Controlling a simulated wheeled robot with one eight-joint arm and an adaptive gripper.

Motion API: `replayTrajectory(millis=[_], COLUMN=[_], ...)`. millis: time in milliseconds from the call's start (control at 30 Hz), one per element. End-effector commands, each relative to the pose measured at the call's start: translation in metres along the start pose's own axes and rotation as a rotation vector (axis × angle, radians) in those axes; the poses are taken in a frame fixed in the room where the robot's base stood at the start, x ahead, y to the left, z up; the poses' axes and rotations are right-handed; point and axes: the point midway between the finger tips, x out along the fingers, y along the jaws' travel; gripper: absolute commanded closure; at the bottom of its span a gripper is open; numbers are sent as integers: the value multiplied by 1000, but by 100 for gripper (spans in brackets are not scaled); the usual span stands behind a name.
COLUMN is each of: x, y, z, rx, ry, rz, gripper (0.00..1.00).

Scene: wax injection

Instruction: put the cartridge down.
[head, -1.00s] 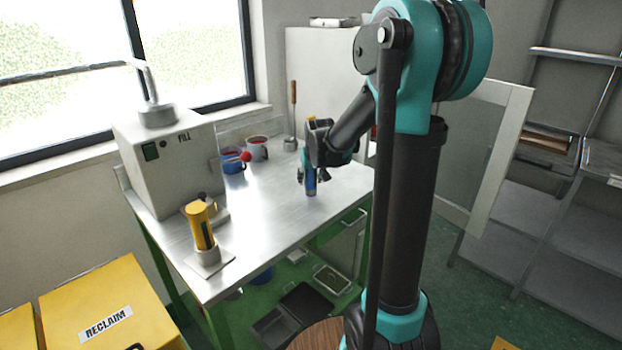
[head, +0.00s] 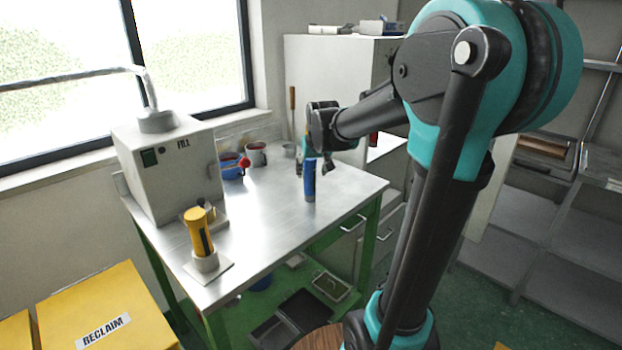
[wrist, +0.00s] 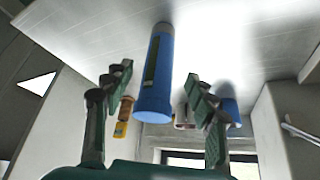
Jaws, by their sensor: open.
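A blue cartridge (head: 309,185) stands upright on the bare metal tabletop (head: 345,190), near its right part. My gripper (head: 313,163) is open at the cartridge's upper end. In the wrist view, which shows the table at the top, the blue cartridge (wrist: 155,75) lies between the spread fingers of my gripper (wrist: 158,80). A gap shows on each side of it, and neither finger appears to touch it. The cartridge's base meets the metal surface.
A yellow cartridge (head: 197,230) stands in a holder at the table's front left, beside the grey FILL machine (head: 175,165). Blue (head: 232,172) and grey (head: 256,154) mugs stand at the back. The yellow RECLAIM bin (head: 100,305) is lower left. Tabletop around the blue cartridge is clear.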

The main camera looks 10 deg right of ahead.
Motion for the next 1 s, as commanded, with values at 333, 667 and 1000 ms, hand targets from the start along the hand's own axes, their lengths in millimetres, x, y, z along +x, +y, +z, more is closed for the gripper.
replayTrajectory(millis=[333, 667, 1000], x=[-34, -2, 10], y=[1, 24, 28], z=[4, 189, 311], rx=[1, 26, 39], ry=[-2, -92, -151], rz=[0, 13, 14], gripper=[43, 43, 43])
